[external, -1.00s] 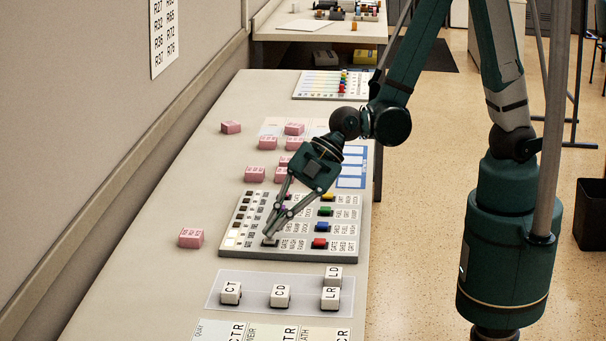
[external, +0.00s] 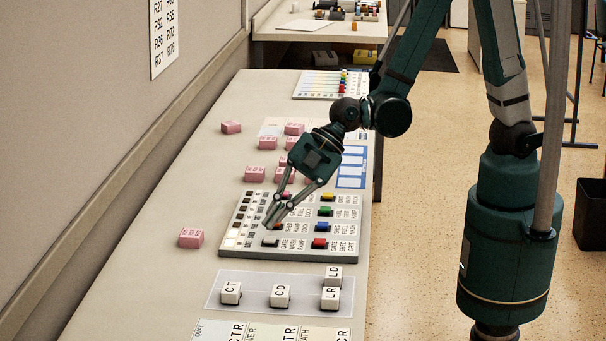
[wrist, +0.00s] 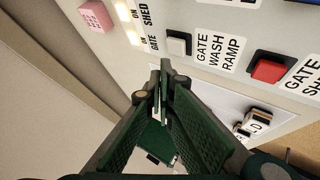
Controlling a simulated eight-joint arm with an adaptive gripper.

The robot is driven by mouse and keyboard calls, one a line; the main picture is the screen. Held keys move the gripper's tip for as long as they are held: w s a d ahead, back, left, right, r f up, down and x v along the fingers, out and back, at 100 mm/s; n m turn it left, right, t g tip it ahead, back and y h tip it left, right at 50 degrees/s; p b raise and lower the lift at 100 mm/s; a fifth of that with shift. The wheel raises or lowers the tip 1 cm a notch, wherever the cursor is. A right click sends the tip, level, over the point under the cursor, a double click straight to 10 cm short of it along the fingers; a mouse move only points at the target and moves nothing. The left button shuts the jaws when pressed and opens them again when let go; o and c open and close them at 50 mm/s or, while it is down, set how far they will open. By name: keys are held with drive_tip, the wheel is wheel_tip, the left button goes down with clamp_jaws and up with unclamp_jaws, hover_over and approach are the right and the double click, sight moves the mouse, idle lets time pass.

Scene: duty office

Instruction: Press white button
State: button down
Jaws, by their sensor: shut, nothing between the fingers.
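The panel (external: 300,255) lies on the long desk, with coloured buttons and printed labels. A white button (wrist: 179,42) in a black square mount shows in the wrist view, beside a label reading GATE WASH RAMP. In the external view this white button (external: 270,241) is at the panel's near left. My gripper (external: 266,226) is shut and empty, pointing down just above and behind the button, apart from it as far as I can tell. Its closed fingertips (wrist: 163,68) show below the button in the wrist view.
A red button (wrist: 270,68) sits beside the white one, with green, blue and yellow ones farther back. A pink block (external: 191,238) stands left of the panel; white lettered blocks (external: 280,296) stand in front.

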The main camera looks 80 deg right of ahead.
sight(273, 240)
drive_tip(key=shift+r+p, duration=1.35)
drive_tip(key=shift+r, duration=0.95)
